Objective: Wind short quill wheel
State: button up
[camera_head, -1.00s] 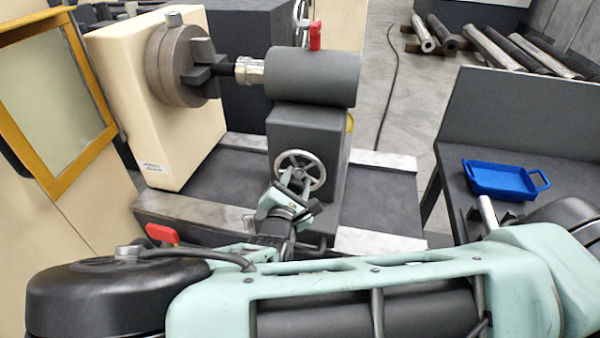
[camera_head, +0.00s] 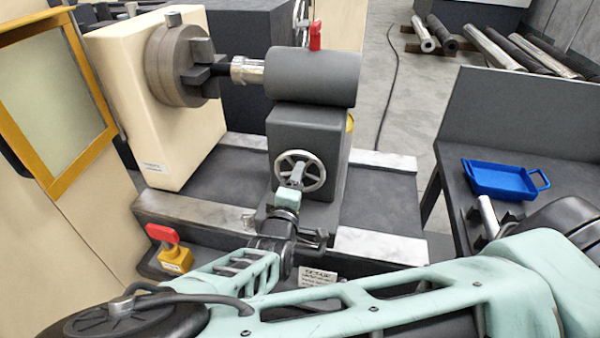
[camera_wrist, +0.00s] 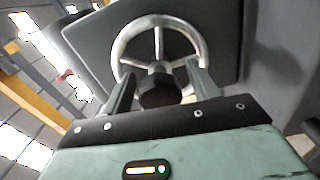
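A grey handwheel with a bright spoked rim (camera_head: 321,172) sits on the front of the near tailstock (camera_head: 318,130). Above it, the dark barrel (camera_head: 315,78) has a short bright quill (camera_head: 247,71) pointing left toward the chuck (camera_head: 178,66). My gripper (camera_head: 297,174) is in front of the wheel's middle. In the wrist view, my gripper's two fingers (camera_wrist: 161,82) stand apart on either side of a dark round hub (camera_wrist: 160,93), with narrow gaps showing; the wheel rim (camera_wrist: 203,44) is beyond them. Contact with the wheel cannot be told.
A second wheel (camera_head: 301,12) shows partly behind the barrel. A red-handled yellow switch (camera_head: 172,252) stands at the machine's lower left. A blue tray (camera_head: 500,179) lies on the right bench (camera_head: 520,147). Bars (camera_head: 500,48) lie on the floor behind. The barrel top has a red lever (camera_head: 315,35).

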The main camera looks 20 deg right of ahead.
jog(key=shift+a, duration=0.1)
jog(key=v, duration=0.7)
jog(key=shift+p, duration=0.4)
jog(key=s+d+f+m+g+b, duration=0.15)
jog(key=s+d+m+g, duration=0.25)
jog(key=s+g, duration=0.75)
jog(key=s+a+r+n+g+y, duration=0.1)
jog(key=s+a+r+y, duration=0.2)
jog(key=r, duration=0.4)
jog(key=s+a+r+n+g+y+b, duration=0.1)
jog(key=s+a+r+g+y, duration=0.1)
jog(key=s+r+y, duration=0.4)
jog(key=shift+s+a+r+y, duration=0.25)
jog(key=shift+a+r+y, duration=0.35)
jog(key=shift+r+y, duration=0.4)
jog(key=shift+f, duration=0.15)
